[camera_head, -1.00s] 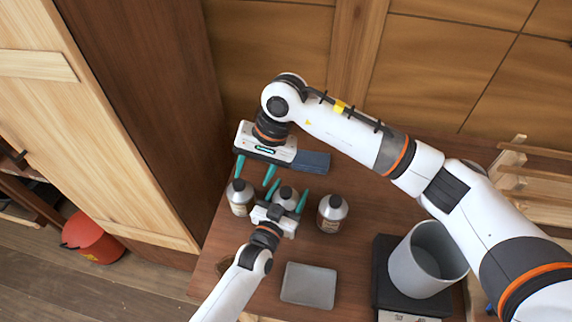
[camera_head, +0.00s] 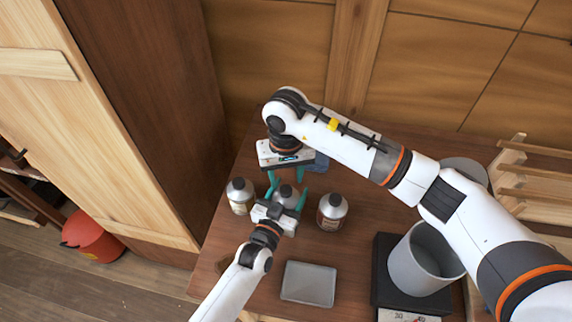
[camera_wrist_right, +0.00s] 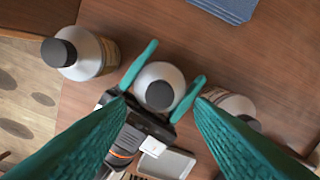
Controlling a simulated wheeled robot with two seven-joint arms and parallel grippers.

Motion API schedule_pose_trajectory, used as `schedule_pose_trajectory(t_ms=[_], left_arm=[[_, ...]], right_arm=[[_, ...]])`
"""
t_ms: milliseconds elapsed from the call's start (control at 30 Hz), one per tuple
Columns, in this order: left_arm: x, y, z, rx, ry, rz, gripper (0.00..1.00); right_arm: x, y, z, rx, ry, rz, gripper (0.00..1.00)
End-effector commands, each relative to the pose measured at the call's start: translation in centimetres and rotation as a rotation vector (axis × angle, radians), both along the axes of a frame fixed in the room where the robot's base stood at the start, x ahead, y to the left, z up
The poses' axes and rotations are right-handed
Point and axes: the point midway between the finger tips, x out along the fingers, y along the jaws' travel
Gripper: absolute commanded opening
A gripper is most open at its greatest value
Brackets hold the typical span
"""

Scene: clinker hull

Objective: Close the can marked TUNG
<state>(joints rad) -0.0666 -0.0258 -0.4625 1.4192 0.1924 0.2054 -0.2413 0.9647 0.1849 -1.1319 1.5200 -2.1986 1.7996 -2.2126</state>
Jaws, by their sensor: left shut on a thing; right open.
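Three grey cans with dark round tops stand in a row: a left can (camera_head: 240,195), a middle can (camera_head: 286,194) and a right can (camera_head: 332,211). No lettering can be read, so I cannot tell which is TUNG. My left gripper (camera_head: 285,197) is shut around the middle can, which also shows in the right wrist view (camera_wrist_right: 160,76) with its dark top facing up. My right gripper (camera_head: 285,177) is open and empty above the middle can. In the right wrist view its fingers (camera_wrist_right: 160,101) spread on either side of that can.
A grey tray (camera_head: 308,284) lies at the front. A grey bin (camera_head: 424,260) stands on a black scale to the right. A wooden rack (camera_head: 530,190) is at the far right. The left and right cans stand close by.

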Motion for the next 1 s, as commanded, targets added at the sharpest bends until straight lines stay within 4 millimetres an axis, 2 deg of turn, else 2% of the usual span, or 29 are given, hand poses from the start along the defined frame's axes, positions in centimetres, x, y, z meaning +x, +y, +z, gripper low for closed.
schedule_pose_trajectory(t_ms=[100, 300, 667, 767, 967, 1000], left_arm=[[0.0, 0.0, 0.0, 0.0, 0.0, 0.0, 0.0], [0.0, 0.0, 0.0, 0.0, -0.001, 0.0, 0.0], [0.0, 0.0, 0.0, 0.0, -0.001, 0.0, 0.0], [0.0, 0.0, 0.0, 0.0, -0.001, 0.0, 0.0], [0.0, 0.0, 0.0, 0.0, -0.001, 0.0, 0.0], [0.0, 0.0, 0.0, 0.0, -0.001, 0.0, 0.0]], right_arm=[[-0.1, 0.1, -2.0, 0.001, 0.004, -0.001, 0.48], [0.0, 0.1, -4.0, 0.002, 0.0, 0.0, 0.48], [0.0, 0.0, -4.5, 0.001, 0.0, 0.0, 0.48], [0.0, 0.0, -4.5, 0.001, 0.0, 0.0, 0.35], [0.0, 0.0, -4.5, 0.001, -0.001, 0.0, 0.03], [0.0, 0.0, -4.5, 0.001, -0.001, 0.0, 0.03]])
